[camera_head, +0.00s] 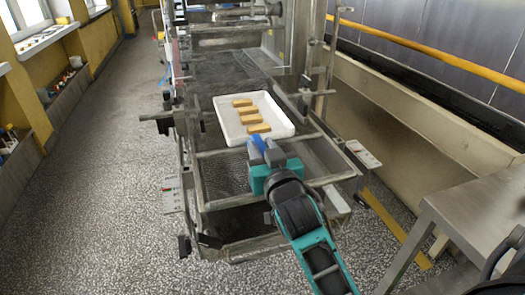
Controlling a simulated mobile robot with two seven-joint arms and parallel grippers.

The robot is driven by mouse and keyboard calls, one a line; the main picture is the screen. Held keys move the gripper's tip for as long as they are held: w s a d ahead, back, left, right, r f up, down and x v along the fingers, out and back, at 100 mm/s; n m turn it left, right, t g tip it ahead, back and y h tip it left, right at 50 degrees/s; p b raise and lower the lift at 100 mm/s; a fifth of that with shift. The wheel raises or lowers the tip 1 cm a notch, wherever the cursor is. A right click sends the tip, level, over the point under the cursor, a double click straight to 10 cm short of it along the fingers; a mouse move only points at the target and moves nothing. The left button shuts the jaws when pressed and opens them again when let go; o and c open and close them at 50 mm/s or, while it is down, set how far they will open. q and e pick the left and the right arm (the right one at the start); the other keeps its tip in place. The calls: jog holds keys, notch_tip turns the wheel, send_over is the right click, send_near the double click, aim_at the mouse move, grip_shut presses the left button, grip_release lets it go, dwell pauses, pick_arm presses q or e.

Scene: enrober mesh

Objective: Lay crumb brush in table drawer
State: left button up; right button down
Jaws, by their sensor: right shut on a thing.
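My right gripper (265,153) is over the near end of the enrober mesh, just in front of a white tray. It is shut on a small blue thing (258,142), which looks like the crumb brush; the gripper hides most of it, and no bristles can be made out. A steel table (472,207) stands at the right edge, partly cut off. I cannot make out its drawer or whether that is open. My left gripper is not in view.
The white tray (287,127) holds several golden bars in a row on the mesh (227,177). Metal rails and posts frame the machine. A yellow pipe (430,50) runs along the right wall. The speckled floor (100,190) at the left is clear.

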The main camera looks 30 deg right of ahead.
jog(key=shift+f, duration=0.15)
jog(key=c, duration=0.8)
grip_release()
jog(key=shift+c, duration=0.2)
